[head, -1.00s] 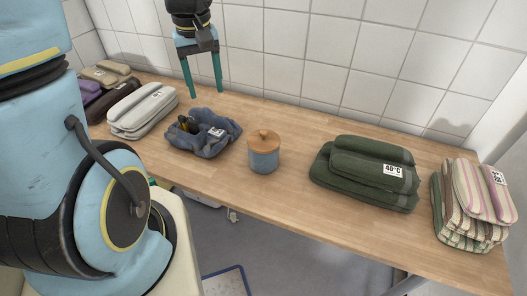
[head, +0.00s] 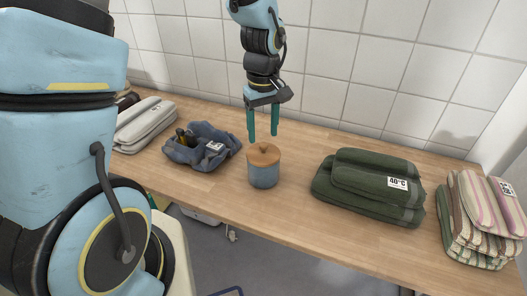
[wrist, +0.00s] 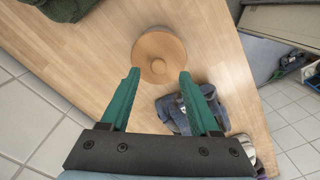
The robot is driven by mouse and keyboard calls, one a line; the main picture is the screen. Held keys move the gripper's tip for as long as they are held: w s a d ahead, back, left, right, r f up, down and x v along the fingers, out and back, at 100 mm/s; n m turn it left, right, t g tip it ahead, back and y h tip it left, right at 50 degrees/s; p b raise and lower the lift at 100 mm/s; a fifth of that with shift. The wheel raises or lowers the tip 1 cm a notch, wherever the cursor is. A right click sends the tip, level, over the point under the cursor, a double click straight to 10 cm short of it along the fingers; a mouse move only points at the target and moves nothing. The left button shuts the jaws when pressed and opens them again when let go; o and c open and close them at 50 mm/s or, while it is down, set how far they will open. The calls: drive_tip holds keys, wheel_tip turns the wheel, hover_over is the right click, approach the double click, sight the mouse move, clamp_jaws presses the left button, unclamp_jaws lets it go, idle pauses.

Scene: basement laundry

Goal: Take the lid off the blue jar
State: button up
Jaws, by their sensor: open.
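The blue jar (head: 263,176) stands upright on the wooden counter, with its round wooden lid (head: 263,155) and small knob on top. My gripper (head: 263,139) is open and empty, pointing down above the lid, with a gap seemingly left between fingertips and lid. In the wrist view the lid (wrist: 158,52) lies just beyond my teal fingertips (wrist: 158,73), its knob roughly in line with the space between them. The lid hides the jar body there.
A blue-grey cloth bin (head: 202,146) holding tools sits left of the jar. Folded dark green towels (head: 368,188) lie to its right, striped cloths (head: 480,220) farther right, and pale grey towels (head: 146,123) far left. A tiled wall (head: 345,60) stands behind. The counter around the jar is clear.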

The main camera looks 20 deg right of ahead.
sight(264, 144)
drive_tip(key=shift+w+d+f+p, duration=0.1)
drive_tip(key=shift+f+p, duration=0.2)
drive_tip(key=shift+f, duration=1.45)
drive_tip(key=shift+c, duration=0.3)
clamp_jaws()
